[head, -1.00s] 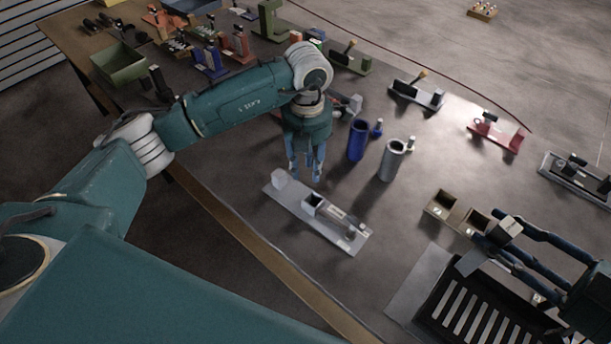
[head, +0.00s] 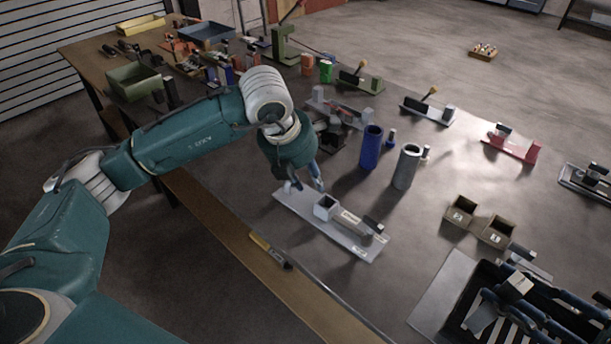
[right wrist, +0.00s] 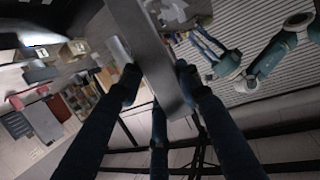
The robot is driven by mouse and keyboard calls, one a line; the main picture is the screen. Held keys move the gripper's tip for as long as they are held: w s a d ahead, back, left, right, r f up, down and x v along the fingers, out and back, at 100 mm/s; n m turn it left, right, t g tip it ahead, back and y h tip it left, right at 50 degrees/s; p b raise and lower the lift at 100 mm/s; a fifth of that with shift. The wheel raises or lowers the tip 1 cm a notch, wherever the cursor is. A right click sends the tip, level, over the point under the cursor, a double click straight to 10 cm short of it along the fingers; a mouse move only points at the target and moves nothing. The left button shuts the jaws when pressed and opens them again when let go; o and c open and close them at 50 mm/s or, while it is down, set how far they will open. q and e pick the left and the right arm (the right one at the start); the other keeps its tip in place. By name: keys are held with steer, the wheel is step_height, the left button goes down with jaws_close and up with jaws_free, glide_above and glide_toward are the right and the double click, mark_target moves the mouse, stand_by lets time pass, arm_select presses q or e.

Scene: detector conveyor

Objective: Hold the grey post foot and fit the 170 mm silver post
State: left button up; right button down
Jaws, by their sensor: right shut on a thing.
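The grey post foot (head: 290,207) is a long flat plate in the middle of the head view. It bears an open square socket (head: 325,207) and a labelled grey part with a dark block at its right end. My left gripper (head: 303,186) is low over the plate's far left end, its fingers apart; what lies between them is hidden. My right gripper (right wrist: 158,82) is shut on a long flat-sided silver post (right wrist: 148,45), which runs out past the fingers in the right wrist view. In the head view the right gripper is over the dark slotted rack at lower right.
A blue cylinder (head: 371,148) and a grey cylinder (head: 406,167) stand behind the foot. A yellow-and-black tool (head: 270,250) lies at the table's front edge.

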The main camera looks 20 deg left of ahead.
arm_select(q)
steer(key=p, duration=0.2)
glide_toward(318, 195)
steer(key=d+f, duration=0.1)
steer(key=s+d+f, duration=0.1)
steer(key=f, duration=0.1)
steer(key=shift+s+d+f, duration=0.1)
steer(key=shift+d+f, duration=0.15)
steer(key=shift+d, duration=0.15)
jaws_close()
steer(key=shift+r, duration=0.1)
stand_by(0.7)
